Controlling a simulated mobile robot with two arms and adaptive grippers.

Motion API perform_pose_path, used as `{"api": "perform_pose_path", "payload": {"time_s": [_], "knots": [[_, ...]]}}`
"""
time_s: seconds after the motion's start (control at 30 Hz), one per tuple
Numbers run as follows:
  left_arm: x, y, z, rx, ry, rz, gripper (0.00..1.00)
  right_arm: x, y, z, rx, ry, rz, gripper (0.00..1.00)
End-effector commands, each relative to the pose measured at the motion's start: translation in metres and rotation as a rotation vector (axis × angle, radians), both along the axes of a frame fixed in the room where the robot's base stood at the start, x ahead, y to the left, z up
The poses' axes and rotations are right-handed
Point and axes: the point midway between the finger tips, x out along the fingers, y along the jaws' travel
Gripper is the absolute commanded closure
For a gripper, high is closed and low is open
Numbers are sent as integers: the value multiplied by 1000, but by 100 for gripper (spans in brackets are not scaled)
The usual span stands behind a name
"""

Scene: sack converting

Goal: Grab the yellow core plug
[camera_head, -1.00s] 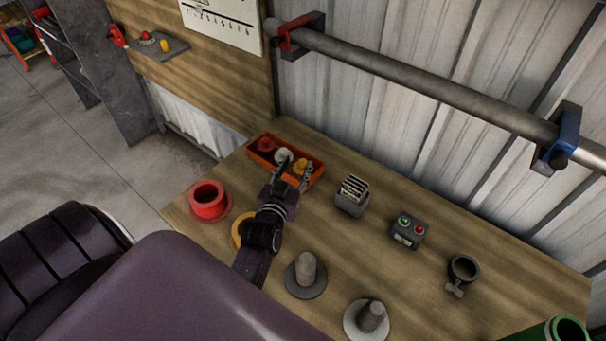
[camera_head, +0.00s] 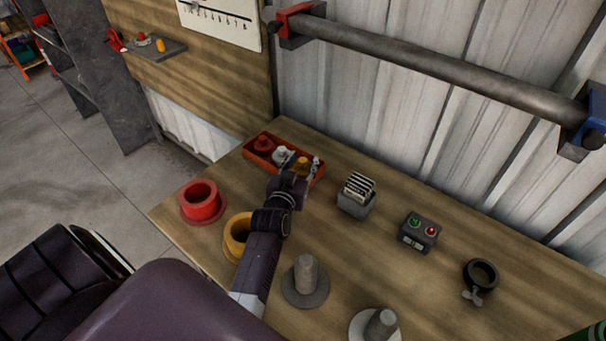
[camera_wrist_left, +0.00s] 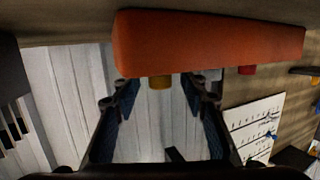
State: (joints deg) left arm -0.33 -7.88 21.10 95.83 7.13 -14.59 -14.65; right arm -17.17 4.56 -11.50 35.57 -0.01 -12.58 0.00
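The yellow core plug (camera_head: 302,164) is in the right end of an orange-red tray (camera_head: 258,161) on the workbench. A white plug (camera_head: 281,154) and a red plug (camera_head: 264,143) are to its left in the same tray. My left gripper (camera_head: 300,168) is open, with its fingers spread on either side of the yellow plug. In the left wrist view the yellow plug (camera_wrist_left: 160,82) shows between the open fingers, partly hidden by the tray wall (camera_wrist_left: 200,42). Whether the fingers touch it I cannot tell. My right gripper is not in view.
A red ring (camera_head: 202,203) and a yellow ring (camera_head: 236,233) are left of and beneath my left arm. A grey holder with cards (camera_head: 355,203), a button box (camera_head: 418,232) and a black collar (camera_head: 480,274) stand to the right. Grey pegs (camera_head: 305,272) are in front.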

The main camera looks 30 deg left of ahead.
Motion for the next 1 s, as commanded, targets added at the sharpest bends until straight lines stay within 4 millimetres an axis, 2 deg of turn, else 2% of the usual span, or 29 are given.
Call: {"api": "perform_pose_path", "payload": {"time_s": [0.33, 0.7, 1.0], "knots": [[5, 2, 0, 0, 0, 1, 61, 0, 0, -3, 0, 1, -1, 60], [5, 2, 0, 0, 0, 0, 100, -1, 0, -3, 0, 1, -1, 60], [5, 2, 2, 1, -2, 0, 100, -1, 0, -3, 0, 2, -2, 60]]}}
